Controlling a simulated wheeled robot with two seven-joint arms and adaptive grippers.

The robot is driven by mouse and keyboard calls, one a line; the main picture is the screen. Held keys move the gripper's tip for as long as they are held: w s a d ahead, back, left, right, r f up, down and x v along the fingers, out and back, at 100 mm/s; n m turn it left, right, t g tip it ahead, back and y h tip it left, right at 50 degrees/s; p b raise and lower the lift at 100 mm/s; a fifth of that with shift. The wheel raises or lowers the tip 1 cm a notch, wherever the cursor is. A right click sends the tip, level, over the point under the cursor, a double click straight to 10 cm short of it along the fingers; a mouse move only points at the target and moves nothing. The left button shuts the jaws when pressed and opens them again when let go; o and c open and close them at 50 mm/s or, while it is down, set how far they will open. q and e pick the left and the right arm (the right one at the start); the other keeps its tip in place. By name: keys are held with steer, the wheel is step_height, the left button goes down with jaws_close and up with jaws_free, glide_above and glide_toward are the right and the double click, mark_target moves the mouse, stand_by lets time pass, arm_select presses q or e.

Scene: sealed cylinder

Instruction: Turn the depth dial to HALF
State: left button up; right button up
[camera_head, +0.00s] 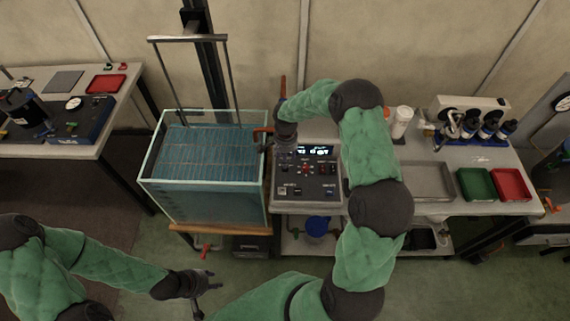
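A grey control panel (308,190) stands right of the water tank, with a lit display (315,151) at its top. A small red control (306,169) with marks around it sits mid-panel; its lettering is too small to read, so I cannot tell whether it is the depth dial or where it points. My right gripper (285,158) points down over the panel's upper left corner; its fingers are small and dark, and it hides part of the panel. My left gripper (207,293) is low in front of the tank, fingers spread, empty and away from the panel.
A glass tank of water (205,165) with a wire rack adjoins the panel's left. An orange-red handle (262,131) is beside my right gripper. A metal tray (431,181), green tray (475,184) and red tray (510,184) lie right. My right arm crosses the bench's middle.

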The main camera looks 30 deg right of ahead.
steer(key=shift+f, duration=2.7)
steer(key=shift+c, duration=0.2)
